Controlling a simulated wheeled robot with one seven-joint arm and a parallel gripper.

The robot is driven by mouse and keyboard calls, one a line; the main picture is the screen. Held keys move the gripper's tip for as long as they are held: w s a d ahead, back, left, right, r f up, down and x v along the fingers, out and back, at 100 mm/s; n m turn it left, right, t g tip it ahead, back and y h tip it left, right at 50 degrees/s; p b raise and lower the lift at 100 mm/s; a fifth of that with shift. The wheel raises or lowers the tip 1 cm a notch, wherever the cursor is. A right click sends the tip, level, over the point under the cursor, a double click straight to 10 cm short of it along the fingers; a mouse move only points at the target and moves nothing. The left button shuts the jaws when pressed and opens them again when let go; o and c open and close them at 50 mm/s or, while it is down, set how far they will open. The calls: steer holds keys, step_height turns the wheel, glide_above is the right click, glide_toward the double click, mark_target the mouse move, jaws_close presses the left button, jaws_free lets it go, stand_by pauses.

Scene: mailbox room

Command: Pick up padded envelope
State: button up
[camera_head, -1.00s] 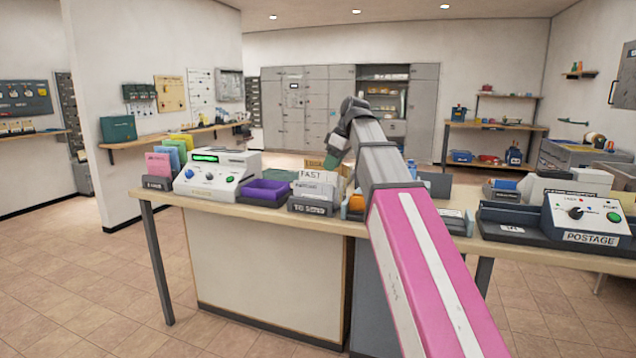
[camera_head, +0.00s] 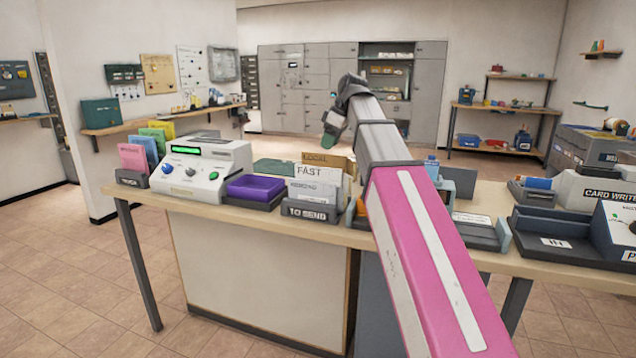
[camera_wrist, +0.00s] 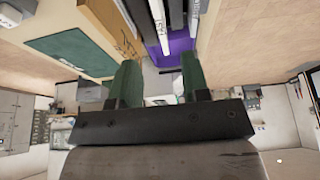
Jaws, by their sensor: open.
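A brown envelope, which looks like the padded envelope (camera_head: 341,162), stands upright at the back of a grey TO SEND holder (camera_head: 310,213). White envelopes, one marked FAST (camera_head: 311,171), stand in front of it and hide its lower part. My gripper (camera_head: 332,131) is above and behind the holder, apart from the envelopes. In the wrist view, the green fingers of my gripper (camera_wrist: 160,82) are spread with nothing between them. The brown envelope (camera_wrist: 112,22) shows at the top of that view, beyond the fingertips, beside white envelope edges.
A purple tray (camera_head: 255,187) and a white machine (camera_head: 202,170) stand left of the holder. A dark green mat (camera_wrist: 72,46) lies on the table behind. Card-writer equipment (camera_head: 590,190) stands on the right.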

steer(key=shift+x, duration=4.6)
steer(key=shift+f, duration=0.25)
jaws_close()
